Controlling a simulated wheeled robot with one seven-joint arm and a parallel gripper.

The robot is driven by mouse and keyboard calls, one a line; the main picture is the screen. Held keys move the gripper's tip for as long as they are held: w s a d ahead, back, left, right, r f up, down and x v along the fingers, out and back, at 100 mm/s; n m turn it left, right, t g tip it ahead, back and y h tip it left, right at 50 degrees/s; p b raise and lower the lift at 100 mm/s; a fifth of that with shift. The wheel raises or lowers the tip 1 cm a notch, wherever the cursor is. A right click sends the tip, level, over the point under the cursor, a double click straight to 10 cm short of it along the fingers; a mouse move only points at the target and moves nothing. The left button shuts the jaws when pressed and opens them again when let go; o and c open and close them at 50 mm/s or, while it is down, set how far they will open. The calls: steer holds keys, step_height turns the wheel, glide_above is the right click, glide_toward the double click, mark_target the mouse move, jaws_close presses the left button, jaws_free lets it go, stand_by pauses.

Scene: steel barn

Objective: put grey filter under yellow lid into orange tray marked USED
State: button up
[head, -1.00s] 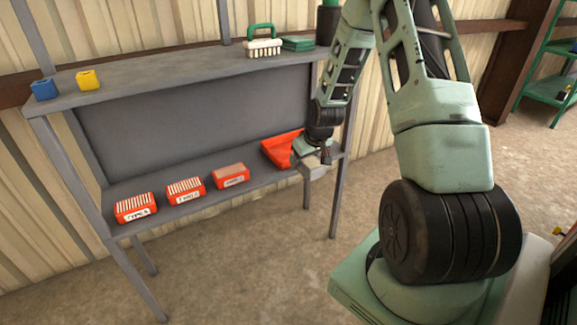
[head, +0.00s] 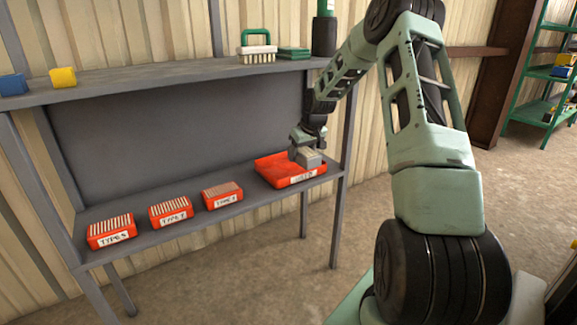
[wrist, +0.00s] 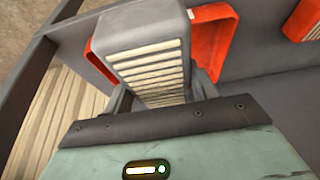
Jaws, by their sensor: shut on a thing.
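The grey filter (head: 309,159), a ribbed block, is held in my gripper (head: 304,148) over the right part of the orange tray (head: 268,168). I cannot tell whether it touches the tray floor. The tray has a white label on its front, too small to read surely. In the wrist view the filter (wrist: 142,32) shows its pale slats between the fingers, with the tray (wrist: 218,35) behind it. A yellow block (head: 63,77), possibly the yellow lid, sits on the upper shelf.
Several orange boxes with ribbed tops, such as the one marked TYPE (head: 222,196), stand left of the tray on the lower shelf (head: 180,232). A blue block (head: 12,85), a brush (head: 257,54), green pads (head: 294,53) and a dark cylinder (head: 324,35) stand on the upper shelf.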

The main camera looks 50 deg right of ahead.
steer(key=b, duration=0.1)
glide_toward(286, 167)
steer(key=shift+w+d+f+b, duration=0.15)
steer(key=shift+w+b, duration=0.05)
steer(key=shift+w, duration=0.2)
steer(key=shift+w+d+f+b, duration=0.15)
steer(key=shift+w+f+b, duration=0.05)
steer(key=shift+w, duration=0.25)
step_height(286, 167, down, 5)
steer(key=shift+r+b, duration=0.1)
steer(key=shift+b, duration=0.9)
steer(key=shift+w+f+b, duration=0.15)
steer(key=shift+f+b, duration=0.15)
steer(key=shift+r, duration=0.15)
steer(key=o, duration=1.1)
